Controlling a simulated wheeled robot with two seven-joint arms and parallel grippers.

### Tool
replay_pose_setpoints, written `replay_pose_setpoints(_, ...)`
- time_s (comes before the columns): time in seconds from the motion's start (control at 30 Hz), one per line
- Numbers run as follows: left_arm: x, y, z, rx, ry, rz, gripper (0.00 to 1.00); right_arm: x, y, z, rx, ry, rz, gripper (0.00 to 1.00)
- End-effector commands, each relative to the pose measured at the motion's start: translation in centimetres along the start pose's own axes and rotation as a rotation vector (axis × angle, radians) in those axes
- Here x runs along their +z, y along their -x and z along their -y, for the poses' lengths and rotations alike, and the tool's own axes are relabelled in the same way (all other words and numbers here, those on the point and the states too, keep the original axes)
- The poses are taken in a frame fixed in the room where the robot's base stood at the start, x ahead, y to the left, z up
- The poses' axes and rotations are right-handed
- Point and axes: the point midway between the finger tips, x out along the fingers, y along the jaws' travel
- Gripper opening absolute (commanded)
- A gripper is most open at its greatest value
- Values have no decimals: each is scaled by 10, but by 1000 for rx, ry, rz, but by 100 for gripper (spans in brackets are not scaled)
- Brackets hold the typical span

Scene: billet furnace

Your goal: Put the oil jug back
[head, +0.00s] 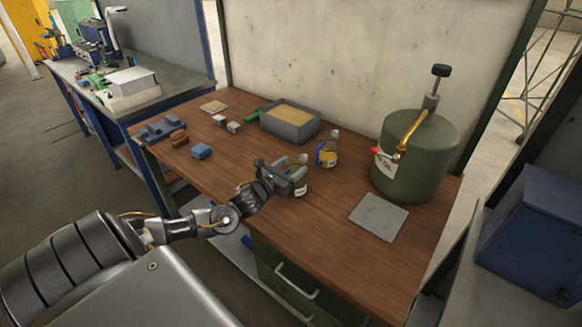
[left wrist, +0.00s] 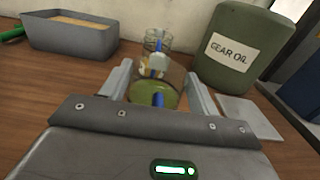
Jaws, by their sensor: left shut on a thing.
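My left gripper (head: 287,178) is shut on a small clear jug with olive-green contents (head: 301,184), low over the wooden bench near its front middle. In the left wrist view the jug (left wrist: 153,96) sits between the fingers (left wrist: 157,88), with a blue part in front. I cannot tell whether its base touches the bench. A second clear container with a yellow and blue label (head: 327,152) stands just behind it, and also shows in the left wrist view (left wrist: 152,63). My right gripper is not in view.
A large green gear oil can (head: 420,160) with a pump stands at the right, behind a flat grey plate (head: 379,218). A grey sand-coloured-filled tray (head: 290,132) is at the back. Blue blocks (head: 202,151) and small parts lie left. The wooden bench (head: 320,235) is bare in front.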

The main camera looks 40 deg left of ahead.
Motion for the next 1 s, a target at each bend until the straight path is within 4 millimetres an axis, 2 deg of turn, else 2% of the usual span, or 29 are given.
replay_pose_setpoints(0.07, -2, 0, 0, 0, 0, 3, 5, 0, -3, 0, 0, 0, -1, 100)
replay_pose_setpoints(0.1, -2, 0, 0, 0, 0, 0, 66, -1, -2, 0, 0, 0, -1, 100)
replay_pose_setpoints(0.23, -2, 0, 0, 0, 0, 0, 83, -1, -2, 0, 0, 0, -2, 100)
replay_pose_setpoints(0.57, 3, 0, 0, 0, 0, 0, 83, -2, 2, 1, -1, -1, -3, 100)
replay_pose_setpoints(0.63, -1, 7, 0, -1, -1, -2, 83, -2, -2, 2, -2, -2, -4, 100)
replay_pose_setpoints(0.77, -3, 29, 0, -3, -1, -3, 83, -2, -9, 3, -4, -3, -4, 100)
replay_pose_setpoints(1.0, -3, 79, 0, -2, -1, -5, 83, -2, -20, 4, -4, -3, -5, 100)
